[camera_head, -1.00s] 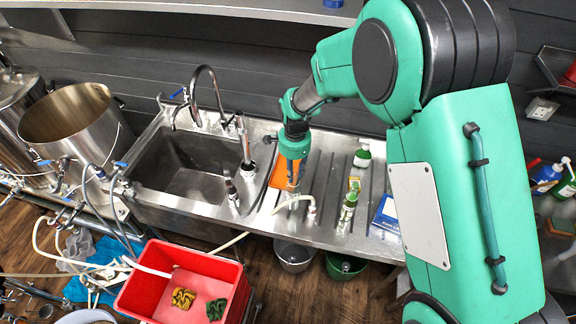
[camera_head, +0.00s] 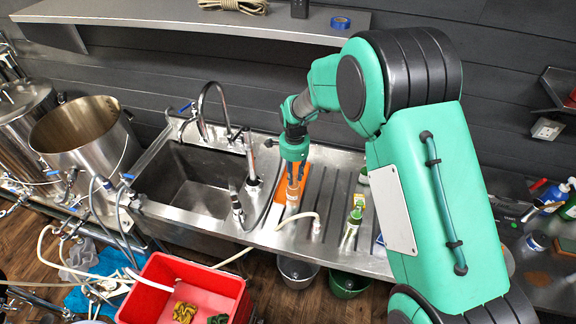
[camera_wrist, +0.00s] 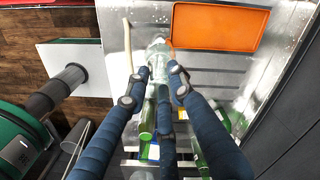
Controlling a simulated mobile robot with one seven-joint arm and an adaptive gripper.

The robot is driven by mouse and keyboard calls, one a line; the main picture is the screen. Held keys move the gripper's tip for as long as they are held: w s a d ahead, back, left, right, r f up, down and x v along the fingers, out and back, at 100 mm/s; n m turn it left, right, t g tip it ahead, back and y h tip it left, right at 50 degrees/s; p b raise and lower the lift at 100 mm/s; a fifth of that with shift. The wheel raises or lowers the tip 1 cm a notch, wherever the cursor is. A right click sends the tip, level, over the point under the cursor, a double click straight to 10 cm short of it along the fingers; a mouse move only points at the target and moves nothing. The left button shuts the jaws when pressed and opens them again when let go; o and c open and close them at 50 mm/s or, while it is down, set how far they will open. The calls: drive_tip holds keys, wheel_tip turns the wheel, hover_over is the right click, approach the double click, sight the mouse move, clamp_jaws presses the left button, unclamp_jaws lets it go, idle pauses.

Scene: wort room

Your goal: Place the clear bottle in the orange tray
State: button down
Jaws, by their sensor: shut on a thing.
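My gripper (camera_head: 294,182) hangs over the counter right of the sink, its fingers pointing down. In the wrist view its dark blue fingers (camera_wrist: 157,82) are closed around a clear bottle (camera_wrist: 157,55). The bottle is hard to make out in the head view. The orange tray (camera_head: 309,168) lies on the counter behind and around the gripper in the head view. The wrist view shows it as an empty, shallow tray (camera_wrist: 215,27) up and right of the bottle. The bottle appears beside the tray there; its height above the counter is unclear.
A deep sink (camera_head: 200,190) with a tall faucet is at left. A green-topped bottle (camera_head: 354,217) stands to the right on the counter (camera_head: 335,205). A pale hose (camera_head: 297,218) lies in front of the tray. A red bin (camera_head: 190,280) is below.

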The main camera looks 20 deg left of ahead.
drive_tip(key=w+a+p, duration=0.1)
drive_tip(key=w+a, duration=0.3)
drive_tip(key=w, duration=0.3)
drive_tip(key=shift+w+a+f, duration=0.2)
drive_tip(key=shift+w+f, duration=0.15)
drive_tip(key=shift+f, duration=0.05)
drive_tip(key=shift+f+p, duration=0.4)
drive_tip(key=shift+f, duration=1.55)
drive_tip(key=c, duration=1.5)
unclamp_jaws()
drive_tip(key=shift+r, duration=0.15)
wheel_tip(320, 180, up, 12)
drive_tip(key=shift+r+b, duration=0.1)
drive_tip(key=shift+b, duration=0.65)
